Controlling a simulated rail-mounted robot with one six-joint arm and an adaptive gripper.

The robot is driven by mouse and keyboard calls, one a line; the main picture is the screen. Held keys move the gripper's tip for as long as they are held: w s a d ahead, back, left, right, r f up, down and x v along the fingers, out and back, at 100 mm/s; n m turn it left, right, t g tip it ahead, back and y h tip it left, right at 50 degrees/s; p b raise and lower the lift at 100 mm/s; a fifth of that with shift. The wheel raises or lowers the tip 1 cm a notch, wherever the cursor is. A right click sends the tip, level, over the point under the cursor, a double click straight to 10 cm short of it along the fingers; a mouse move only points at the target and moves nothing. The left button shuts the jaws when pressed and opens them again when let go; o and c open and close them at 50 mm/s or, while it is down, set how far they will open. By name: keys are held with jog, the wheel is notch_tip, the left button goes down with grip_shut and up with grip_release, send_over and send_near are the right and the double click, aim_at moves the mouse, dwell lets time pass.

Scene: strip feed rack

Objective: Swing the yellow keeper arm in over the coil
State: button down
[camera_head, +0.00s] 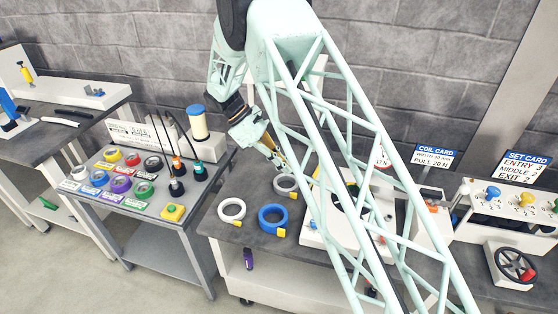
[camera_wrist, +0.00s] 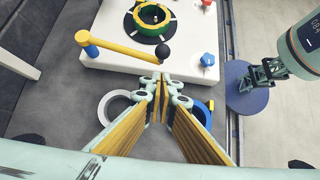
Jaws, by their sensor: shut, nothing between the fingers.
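The coil (camera_wrist: 132,16), a green and yellow ring, sits on a black disc and is not covered by the bar. My gripper (camera_wrist: 163,80) is shut and empty, its tips just short of the black ball; I cannot tell whether they touch. In the head view my gripper (camera_head: 283,168) is beside the unit, which my arm partly hides.
A white ring (camera_wrist: 115,106) and a blue ring (camera_wrist: 200,112) lie on the table below my gripper. A blue knob (camera_wrist: 207,60) and a red knob (camera_wrist: 207,2) stand on the unit's right side. Left in the head view is a table (camera_head: 190,232) of coloured rings.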

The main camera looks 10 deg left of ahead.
jog(key=shift+s+d+f, duration=0.1)
jog(key=shift+d+f, duration=0.2)
jog(key=shift+d, duration=0.5)
jog(key=shift+s+d+f, duration=0.15)
jog(key=shift+d+f, duration=0.1)
jog(key=shift+d, duration=0.5)
jog(key=shift+s+d+f, duration=0.1)
jog(key=shift+d+f, duration=0.2)
jog(key=shift+d, duration=0.5)
jog(key=shift+s+d, duration=0.15)
jog(key=shift+s, duration=0.1)
